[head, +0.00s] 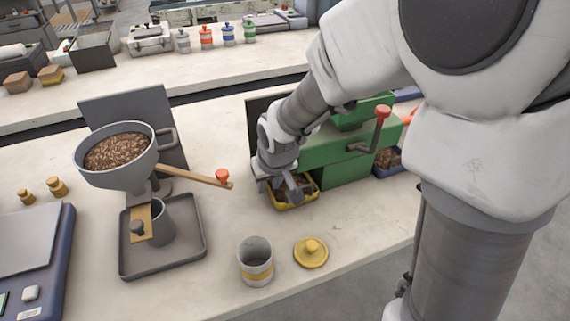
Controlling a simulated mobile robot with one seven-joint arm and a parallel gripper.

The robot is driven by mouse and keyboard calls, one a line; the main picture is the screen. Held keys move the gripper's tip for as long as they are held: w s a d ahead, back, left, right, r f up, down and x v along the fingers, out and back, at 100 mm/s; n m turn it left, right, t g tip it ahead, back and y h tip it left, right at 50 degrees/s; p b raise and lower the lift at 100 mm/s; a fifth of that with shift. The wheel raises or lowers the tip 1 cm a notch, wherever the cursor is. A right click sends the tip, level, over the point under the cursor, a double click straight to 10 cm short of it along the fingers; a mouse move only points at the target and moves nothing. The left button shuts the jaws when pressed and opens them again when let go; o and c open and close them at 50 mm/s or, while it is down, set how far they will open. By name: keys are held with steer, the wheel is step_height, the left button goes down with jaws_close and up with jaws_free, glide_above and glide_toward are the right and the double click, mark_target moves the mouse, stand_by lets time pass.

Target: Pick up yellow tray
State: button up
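The yellow tray (300,202) sits on the counter in front of the green machine (340,150). It holds dark brown bits. My gripper (290,192) is down at the tray, with its fingers over or at the tray's contents and rim. The gripper and wrist hide the tray's left and back parts. I cannot tell whether the fingers are open or shut on the tray.
A hopper (118,175) of pellets stands at left on a grey tray (190,255), its red-tipped lever reaching toward my wrist. A banded canister (255,262) and yellow lid (311,252) stand in front. A blue tray (393,172) lies right of the machine.

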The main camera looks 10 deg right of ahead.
jaws_close()
stand_by(1.2)
